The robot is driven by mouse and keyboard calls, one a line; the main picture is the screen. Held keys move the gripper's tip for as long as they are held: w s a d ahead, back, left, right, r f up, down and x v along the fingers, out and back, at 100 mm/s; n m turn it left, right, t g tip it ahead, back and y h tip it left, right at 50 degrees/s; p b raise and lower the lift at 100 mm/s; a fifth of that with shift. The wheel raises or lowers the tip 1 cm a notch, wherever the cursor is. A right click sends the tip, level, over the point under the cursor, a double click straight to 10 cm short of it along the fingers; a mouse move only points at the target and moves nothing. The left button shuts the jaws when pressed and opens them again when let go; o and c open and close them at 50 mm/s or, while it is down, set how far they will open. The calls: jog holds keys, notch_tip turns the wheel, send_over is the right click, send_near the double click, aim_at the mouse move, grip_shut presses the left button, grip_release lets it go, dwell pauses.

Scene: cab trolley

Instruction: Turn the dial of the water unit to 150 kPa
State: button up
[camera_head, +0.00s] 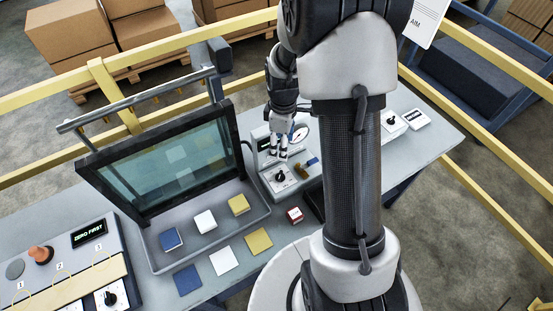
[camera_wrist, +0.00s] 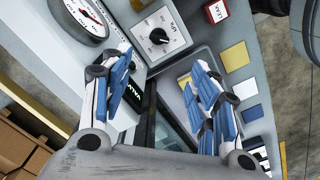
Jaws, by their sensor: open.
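The water unit (camera_head: 268,183) stands on the grey table behind my arm. Its dial (camera_head: 280,176) is a black knob on a white plate; the dial also shows in the wrist view (camera_wrist: 158,36), on a plate marked kPa. A round gauge (camera_wrist: 82,18) is beside it, partly cut off by the picture edge; its needle reading is too small to tell. My gripper (camera_head: 279,152) is just above the unit, close to the dial. In the wrist view my gripper (camera_wrist: 160,60) is open and empty, its blue and white fingers apart, with the knob beyond the tips. I cannot see any contact.
A dark-framed clear screen (camera_head: 165,165) stands left of the unit, over a tray (camera_head: 155,262) with blue, white and yellow blocks. A panel (camera_head: 62,250) reading ZERO FIRST is at left. Yellow rails (camera_head: 130,115) surround the table.

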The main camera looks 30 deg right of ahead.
aim_at(281, 175)
notch_tip(281, 175, down, 17)
jog(key=b, duration=0.3)
jog(key=shift+c, duration=0.4)
jog(key=c, duration=1)
